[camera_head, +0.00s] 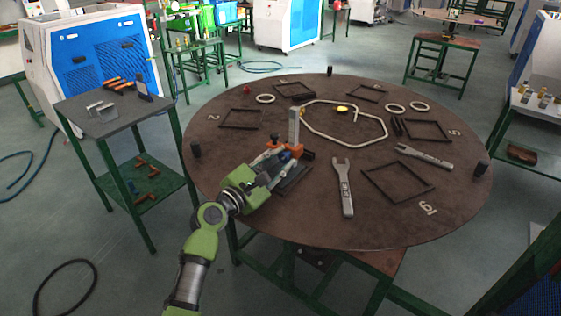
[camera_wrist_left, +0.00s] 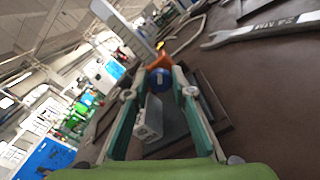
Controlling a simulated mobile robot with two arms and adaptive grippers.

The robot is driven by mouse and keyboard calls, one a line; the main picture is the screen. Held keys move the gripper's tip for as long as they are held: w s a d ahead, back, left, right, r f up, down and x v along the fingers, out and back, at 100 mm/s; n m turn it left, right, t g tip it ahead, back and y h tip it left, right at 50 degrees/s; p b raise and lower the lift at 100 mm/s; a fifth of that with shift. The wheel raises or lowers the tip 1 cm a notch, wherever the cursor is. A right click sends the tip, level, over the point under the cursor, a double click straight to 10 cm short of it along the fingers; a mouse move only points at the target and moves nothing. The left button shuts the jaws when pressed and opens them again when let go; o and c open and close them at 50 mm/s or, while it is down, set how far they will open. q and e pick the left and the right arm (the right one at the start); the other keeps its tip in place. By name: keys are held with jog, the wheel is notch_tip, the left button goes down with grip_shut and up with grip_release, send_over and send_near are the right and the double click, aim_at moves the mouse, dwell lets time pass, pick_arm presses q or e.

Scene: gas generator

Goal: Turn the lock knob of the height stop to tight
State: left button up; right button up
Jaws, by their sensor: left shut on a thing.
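The height stop is an orange block (camera_head: 299,152) low on an upright grey column (camera_head: 294,126), near the left-front part of the round brown table. Its lock knob (camera_head: 286,155) is small and blue and faces my left arm. My left gripper (camera_head: 279,159) reaches in from the front left and is shut on the knob. In the left wrist view, the blue knob (camera_wrist_left: 160,80) sits between the two fingertips, with the orange block (camera_wrist_left: 159,61) just behind it. The fingers partly cover the knob, so its turn angle cannot be read. My right gripper is not in view.
On the round table (camera_head: 235,101), a wrench (camera_head: 344,190) lies right of the column and another wrench (camera_head: 424,157) farther right. A bent tube loop (camera_head: 345,139), several dark square frames and pale rings lie around. A side table (camera_head: 75,122) stands left.

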pick_arm(q)
jog(key=m, duration=0.2)
jog(key=m+b, duration=0.1)
jog(key=m, duration=0.2)
jog(key=shift+f+m+b, duration=0.2)
jog(key=shift+m+b, duration=0.75)
jog(key=shift+m, duration=1.55)
jog(key=o, duration=1.1)
